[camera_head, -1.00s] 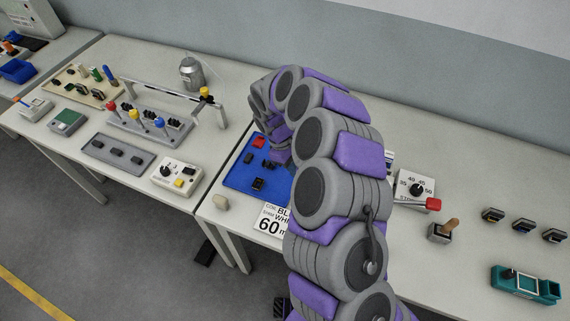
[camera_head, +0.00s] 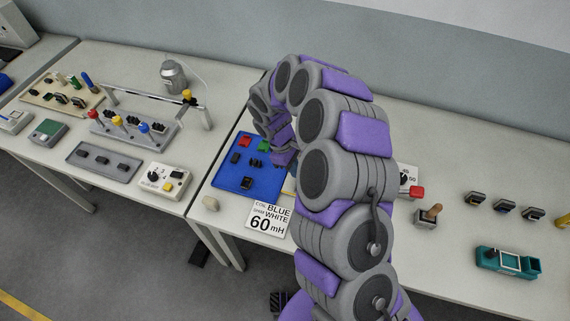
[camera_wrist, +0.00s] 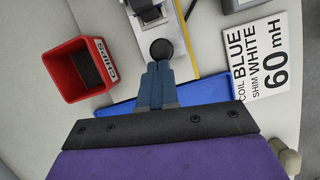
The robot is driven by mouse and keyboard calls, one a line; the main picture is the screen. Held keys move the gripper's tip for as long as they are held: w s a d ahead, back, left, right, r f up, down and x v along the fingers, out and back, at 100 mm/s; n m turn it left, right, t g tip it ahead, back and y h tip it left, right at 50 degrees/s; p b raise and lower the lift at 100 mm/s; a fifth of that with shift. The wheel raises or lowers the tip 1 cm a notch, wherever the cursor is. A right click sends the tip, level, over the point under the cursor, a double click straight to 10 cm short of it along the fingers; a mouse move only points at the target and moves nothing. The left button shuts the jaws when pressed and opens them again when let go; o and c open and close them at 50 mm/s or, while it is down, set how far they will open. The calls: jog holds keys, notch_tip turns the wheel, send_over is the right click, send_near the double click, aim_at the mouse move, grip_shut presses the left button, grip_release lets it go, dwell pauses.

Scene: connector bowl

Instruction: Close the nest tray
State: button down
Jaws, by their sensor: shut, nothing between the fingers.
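In the wrist view, a pale metal slide with a round black knob (camera_wrist: 162,49) lies straight ahead of my gripper (camera_wrist: 158,68). It appears to be the nest tray (camera_wrist: 154,26), on a base with yellow edging. My gripper is shut and empty, its fingertips close to the knob's near side. I cannot tell whether they touch it. How far the tray is pulled out is unclear. In the head view, my arm hides the tray and my fingertips.
A red CHIPS bin (camera_wrist: 82,68) stands left of the slide, and a COIL BLUE card (camera_wrist: 258,57) lies right. A blue mat (camera_head: 246,181) with small parts lies left of my arm. A red-tipped lever (camera_head: 417,192) and teal holder (camera_head: 508,262) are to the right.

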jog(key=s+d, duration=0.1)
jog(key=d, duration=0.2)
jog(key=s+d, duration=0.1)
jog(key=d, duration=0.2)
jog(key=s+d+p, duration=0.1)
jog(key=s+d, duration=0.1)
jog(key=d, duration=0.1)
jog(key=shift+d+f, duration=0.1)
jog(key=shift+d, duration=0.3)
jog(key=shift+a, duration=0.15)
